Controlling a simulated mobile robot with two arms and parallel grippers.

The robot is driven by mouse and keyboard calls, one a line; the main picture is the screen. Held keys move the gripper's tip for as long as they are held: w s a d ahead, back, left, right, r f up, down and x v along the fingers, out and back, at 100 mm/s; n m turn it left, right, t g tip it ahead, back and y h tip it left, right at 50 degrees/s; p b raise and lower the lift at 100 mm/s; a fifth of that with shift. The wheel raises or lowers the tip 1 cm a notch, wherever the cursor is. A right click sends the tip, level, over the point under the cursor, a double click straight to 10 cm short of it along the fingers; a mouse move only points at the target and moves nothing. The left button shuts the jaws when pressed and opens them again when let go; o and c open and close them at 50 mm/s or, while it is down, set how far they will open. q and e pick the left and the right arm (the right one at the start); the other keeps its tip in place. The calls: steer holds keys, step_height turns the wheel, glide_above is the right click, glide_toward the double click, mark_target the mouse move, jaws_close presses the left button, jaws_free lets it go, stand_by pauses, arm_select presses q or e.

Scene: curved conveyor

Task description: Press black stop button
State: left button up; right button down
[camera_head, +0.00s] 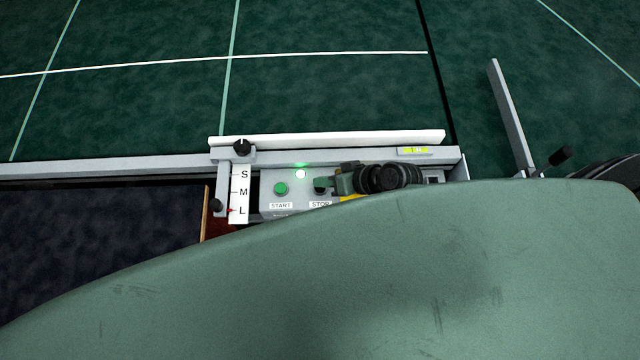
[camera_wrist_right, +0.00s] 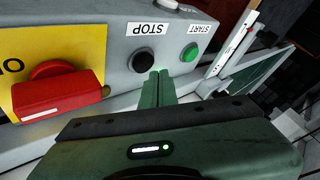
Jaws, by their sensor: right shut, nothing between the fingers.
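The black stop button (camera_wrist_right: 144,61) sits on the grey control panel (camera_wrist_right: 120,20) beside its STOP label in the right wrist view. In the head view the black button (camera_head: 320,184) shows just above the STOP label. My right gripper (camera_wrist_right: 159,74) is shut and empty, its fingertips right at the button's edge; I cannot tell whether they touch it. In the head view the right gripper (camera_head: 337,184) comes to the button from the right, partly hidden by my green arm. My left gripper is in neither view.
A red switch (camera_wrist_right: 60,92) on a yellow plate is close by. A lever with an S-M-L scale (camera_head: 241,193) stands at the panel's left.

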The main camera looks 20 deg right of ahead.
steer(key=shift+f, duration=0.1)
stand_by(0.7)
steer(key=shift+f+b, duration=0.3)
steer(key=shift+f+b, duration=0.3)
steer(key=shift+f, duration=0.2)
stand_by(0.6)
steer(key=shift+r, duration=0.1)
steer(key=shift+r+p, duration=0.8)
steer(key=shift+p, duration=0.05)
step_height(320, 180, up, 5)
steer(key=p, duration=0.5)
steer(key=shift+r, duration=0.1)
stand_by(0.7)
